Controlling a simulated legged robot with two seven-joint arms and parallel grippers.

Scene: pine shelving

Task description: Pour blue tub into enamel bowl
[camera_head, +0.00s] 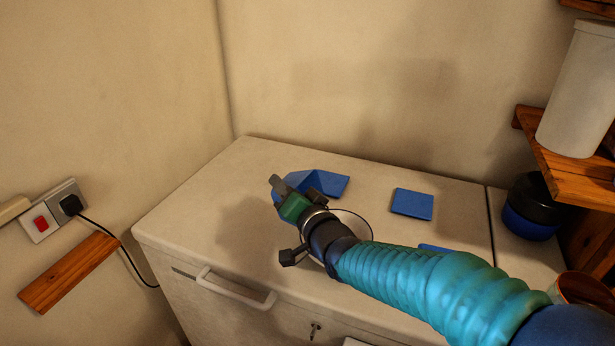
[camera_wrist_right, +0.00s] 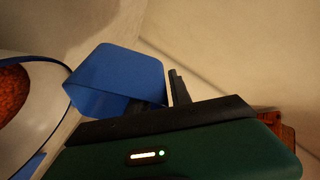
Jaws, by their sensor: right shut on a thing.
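The blue tub (camera_head: 328,183) is held by my right gripper (camera_head: 280,188) above the white chest top. It looks tilted, and its inside is mostly hidden. The wrist view shows the blue tub (camera_wrist_right: 118,75) at the fingers of my right gripper (camera_wrist_right: 165,98), which is shut on it. The white enamel bowl (camera_head: 352,222) with a dark rim stands below, largely hidden behind my right wrist. In the wrist view the bowl (camera_wrist_right: 50,105) is left of the tub, with something orange-brown inside. My left gripper is not in view.
A flat blue square (camera_head: 412,203) lies right of the bowl, and another blue piece (camera_head: 434,248) shows behind my arm. A blue-black round container (camera_head: 531,207) and a shelf with a white cylinder (camera_head: 578,90) stand at right. The chest's left top (camera_head: 215,210) is clear.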

